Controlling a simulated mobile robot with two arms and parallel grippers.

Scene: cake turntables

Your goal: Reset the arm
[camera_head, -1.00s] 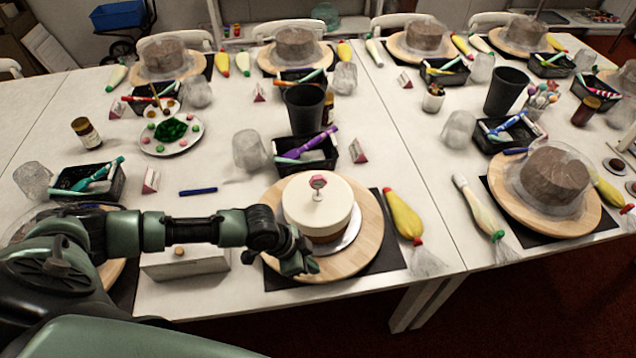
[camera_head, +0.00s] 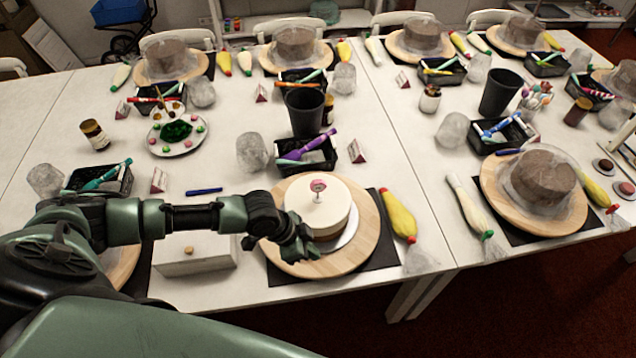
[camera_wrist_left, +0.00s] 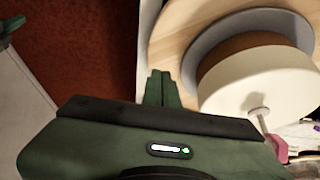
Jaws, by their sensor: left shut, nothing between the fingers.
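My left gripper (camera_head: 308,250) is shut and empty, low at the front-left side of the white cake (camera_head: 327,203). Its fingers also show in the left wrist view (camera_wrist_left: 161,88), close to the wooden turntable's edge. The cake has white icing over a brown lower band and stands on a silver board on the round wooden turntable (camera_head: 365,235). A topper with a pink head (camera_head: 318,186) stands upright in the cake's top. In the left wrist view the cake (camera_wrist_left: 258,88) is to the right of the fingers; I cannot tell whether they touch the board. My right gripper is not in view.
A white box (camera_head: 195,262) stands under my left forearm. A yellow piping bag (camera_head: 398,215) lies right of the turntable, and a black tray (camera_head: 305,158) of tools stands behind it. A wrapped brown cake (camera_head: 542,180) stands farther right. The table's front edge is close.

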